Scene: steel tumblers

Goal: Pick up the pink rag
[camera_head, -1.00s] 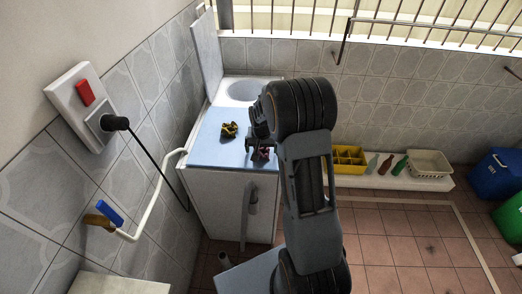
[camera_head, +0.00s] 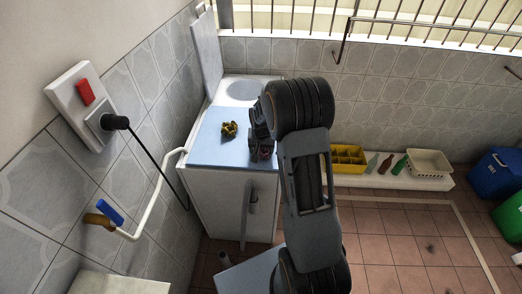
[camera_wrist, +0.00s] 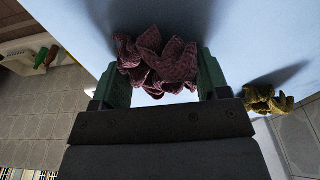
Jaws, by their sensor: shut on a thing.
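The pink rag (camera_wrist: 156,62) is a crumpled, dark pink cloth on the light blue top of the white appliance. In the wrist view it sits between the two green fingers of my gripper (camera_wrist: 157,78), which are shut on it. In the head view my gripper (camera_head: 262,150) is over the right front part of the blue top. My wrist hides most or all of the rag there.
A crumpled yellow-brown rag (camera_head: 229,129) lies on the blue top (camera_head: 207,150), left of my gripper; it also shows in the wrist view (camera_wrist: 268,100). The appliance's raised lid (camera_head: 206,52) stands behind. A yellow crate (camera_head: 348,157), bottles and a white basket (camera_head: 429,163) sit on a low ledge at right.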

